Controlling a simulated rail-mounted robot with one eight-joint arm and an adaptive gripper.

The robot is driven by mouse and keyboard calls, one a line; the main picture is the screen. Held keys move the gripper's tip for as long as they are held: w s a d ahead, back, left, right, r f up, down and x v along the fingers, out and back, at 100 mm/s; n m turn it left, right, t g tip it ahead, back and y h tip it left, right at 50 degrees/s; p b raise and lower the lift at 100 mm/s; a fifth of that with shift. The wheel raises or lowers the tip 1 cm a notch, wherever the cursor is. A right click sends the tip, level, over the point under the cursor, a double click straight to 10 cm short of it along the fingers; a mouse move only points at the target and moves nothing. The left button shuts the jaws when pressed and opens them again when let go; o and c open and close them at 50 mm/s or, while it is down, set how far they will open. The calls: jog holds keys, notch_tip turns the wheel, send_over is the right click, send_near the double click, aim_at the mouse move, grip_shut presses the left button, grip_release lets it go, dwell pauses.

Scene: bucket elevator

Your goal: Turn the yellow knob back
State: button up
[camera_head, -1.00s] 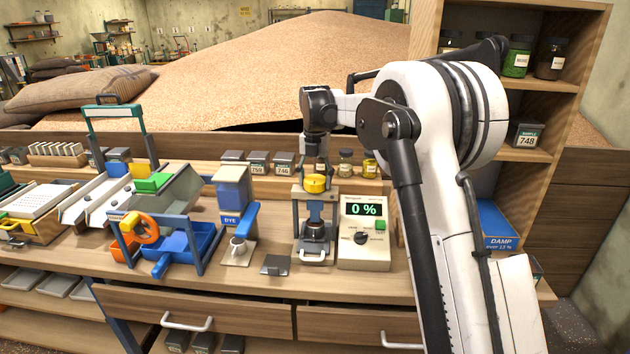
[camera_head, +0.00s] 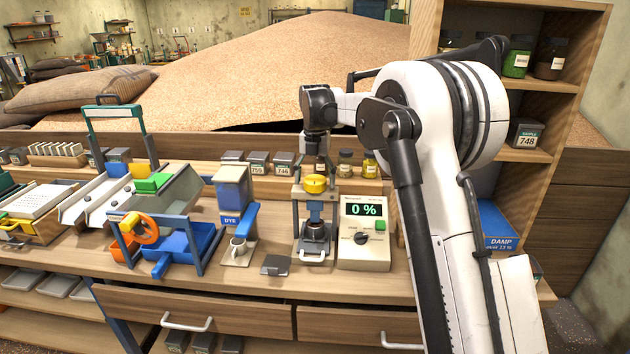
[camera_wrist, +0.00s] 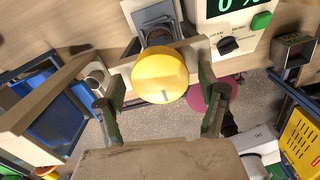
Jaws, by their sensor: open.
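The yellow knob (camera_head: 315,184) is a round cap on top of a small grey press-like device (camera_head: 299,222), left of the meter. It also shows in the wrist view (camera_wrist: 160,75), with a short grey mark near its edge. My gripper (camera_wrist: 162,105) is open, its two fingers one on either side of the knob. I see a gap between each finger and the knob, and no contact. In the head view my wrist is above the knob, and the fingers are hard to make out.
The meter (camera_head: 364,245) reads 0 % and has a green button and a dark dial. A blue dye dispenser (camera_head: 232,190) with a cup stands on the left. Small jars (camera_head: 345,164) stand close behind on the right. A flat dark plate (camera_head: 276,265) lies in front.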

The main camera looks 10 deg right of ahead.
aim_at(315, 180)
notch_tip(315, 180, up, 12)
jog(key=shift+f, duration=0.15)
dwell(0.4)
jog(key=s+r+m+t, duration=0.2)
jog(key=s+m, duration=0.6)
jog(key=s, duration=0.3)
jog(key=s+r+m+t, duration=0.25)
jog(key=s+m, duration=0.55)
jog(key=s, duration=0.4)
jog(key=s+f+m+t, duration=0.1)
jog(key=s+f+m, duration=0.6)
jog(key=s, duration=0.4)
jog(key=s+f+m+t, duration=0.1)
jog(key=s+f+m, duration=0.5)
jog(key=s, duration=0.5)
jog(key=shift+d+f+m+t, duration=0.2)
jog(key=shift+f+m+t, duration=0.15)
jog(key=shift+m, duration=0.55)
